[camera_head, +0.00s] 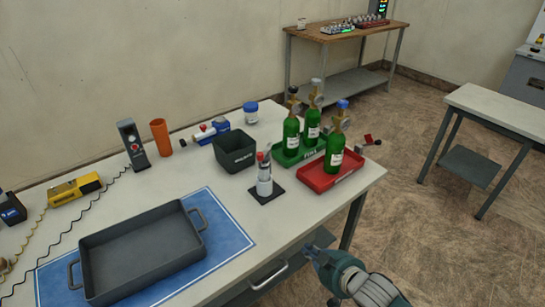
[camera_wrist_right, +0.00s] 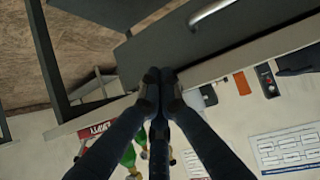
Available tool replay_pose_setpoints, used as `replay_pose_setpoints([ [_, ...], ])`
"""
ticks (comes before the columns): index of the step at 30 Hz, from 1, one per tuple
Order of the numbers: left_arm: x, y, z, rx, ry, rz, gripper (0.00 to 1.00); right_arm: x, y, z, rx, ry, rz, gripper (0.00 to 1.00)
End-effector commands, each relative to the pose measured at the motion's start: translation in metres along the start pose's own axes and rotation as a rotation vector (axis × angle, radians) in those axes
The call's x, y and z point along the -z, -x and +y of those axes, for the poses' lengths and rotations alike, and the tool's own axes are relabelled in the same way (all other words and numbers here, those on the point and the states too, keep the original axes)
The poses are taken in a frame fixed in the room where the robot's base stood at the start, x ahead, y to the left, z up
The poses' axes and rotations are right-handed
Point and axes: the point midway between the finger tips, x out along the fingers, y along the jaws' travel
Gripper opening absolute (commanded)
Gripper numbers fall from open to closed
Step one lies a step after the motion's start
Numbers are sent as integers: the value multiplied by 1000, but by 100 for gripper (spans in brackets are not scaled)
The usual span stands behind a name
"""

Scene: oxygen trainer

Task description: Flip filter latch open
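I cannot say for certain which object carries the filter latch. A small white-and-grey cylinder with a red part near its top (camera_head: 264,182) stands upright on a black square base near the table's front right. A white and blue device with a red part (camera_head: 206,133) lies farther back; its details are too small to read. My right gripper (camera_head: 312,252) is below and in front of the table's front edge, apart from both. In the right wrist view its fingertips (camera_wrist_right: 160,82) meet with nothing between them. My left gripper is not in view.
Green cylinders stand in a green tray (camera_head: 290,160) and a red tray (camera_head: 322,186) at the table's right end. A black bin (camera_head: 234,166), an orange cup (camera_head: 161,151) and a large grey tray (camera_head: 142,262) share the table. A drawer handle (camera_head: 268,276) sits below the front edge.

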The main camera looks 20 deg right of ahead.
Motion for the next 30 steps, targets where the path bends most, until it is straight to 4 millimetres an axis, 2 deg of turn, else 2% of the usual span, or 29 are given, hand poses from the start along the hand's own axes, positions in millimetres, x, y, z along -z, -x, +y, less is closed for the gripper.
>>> replay_pose_setpoints([
  [1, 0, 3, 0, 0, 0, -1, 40, 22, 10, -6, 15, 5, 30, 0],
  [4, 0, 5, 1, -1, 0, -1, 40, 61, 25, -14, 46, 13, 93, 0],
  [6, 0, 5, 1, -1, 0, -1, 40, 84, 26, -12, 73, 20, 157, 0],
  [13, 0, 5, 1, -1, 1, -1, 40, 130, 24, 9, 154, 24, 329, 0],
  [18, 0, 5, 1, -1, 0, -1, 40, 166, 32, 26, 229, 32, 451, 0],
  [24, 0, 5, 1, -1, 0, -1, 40, 198, 46, 41, 311, 41, 556, 0],
  [30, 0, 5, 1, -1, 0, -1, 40, 203, 50, 43, 330, 39, 575, 0],
])
